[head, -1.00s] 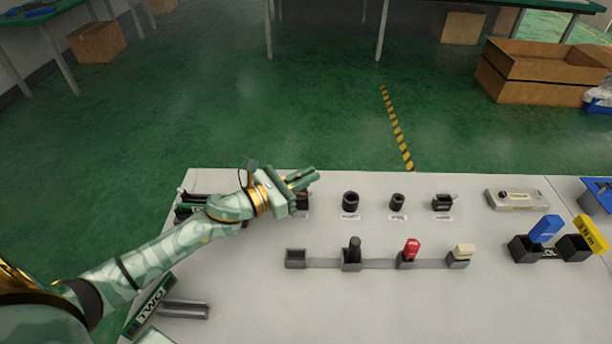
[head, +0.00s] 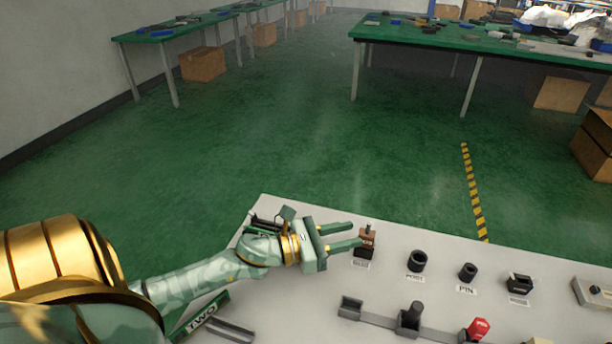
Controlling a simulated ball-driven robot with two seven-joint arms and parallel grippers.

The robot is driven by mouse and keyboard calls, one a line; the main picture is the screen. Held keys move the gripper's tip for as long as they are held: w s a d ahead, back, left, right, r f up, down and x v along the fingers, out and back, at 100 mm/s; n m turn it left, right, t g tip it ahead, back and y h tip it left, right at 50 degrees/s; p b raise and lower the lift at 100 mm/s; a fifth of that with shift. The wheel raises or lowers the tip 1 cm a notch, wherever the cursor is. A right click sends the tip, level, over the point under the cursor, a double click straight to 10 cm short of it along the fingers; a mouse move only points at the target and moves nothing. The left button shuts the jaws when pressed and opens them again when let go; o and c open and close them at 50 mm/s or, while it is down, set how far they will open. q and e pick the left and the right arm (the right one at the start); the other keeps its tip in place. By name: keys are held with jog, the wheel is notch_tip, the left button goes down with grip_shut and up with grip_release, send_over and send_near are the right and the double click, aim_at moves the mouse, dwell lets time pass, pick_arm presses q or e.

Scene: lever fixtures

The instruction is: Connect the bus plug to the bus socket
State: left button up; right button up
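The bus plug, a small brown block with a dark top (head: 368,234), stands upright at the leftmost labelled station of the back row. The bus socket under it (head: 362,254) is dark and mostly hidden by the plug; its label is too small to read surely. The plug appears seated in it, but I cannot tell how deep. My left gripper (head: 358,235) is open, its two fingers pointing right with their tips just left of the plug. I cannot tell whether they touch it. My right gripper is not in view.
Sockets marked POST (head: 417,261) and PIN (head: 467,272) and another dark socket (head: 519,283) continue the row. In front, a rack has an empty holder (head: 350,308), a black post (head: 414,315) and a red piece (head: 479,327). A TWO sign (head: 202,314) lies left.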

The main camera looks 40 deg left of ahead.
pick_arm(q)
jog(key=v, duration=0.9)
jog(key=shift+s+r, duration=0.1)
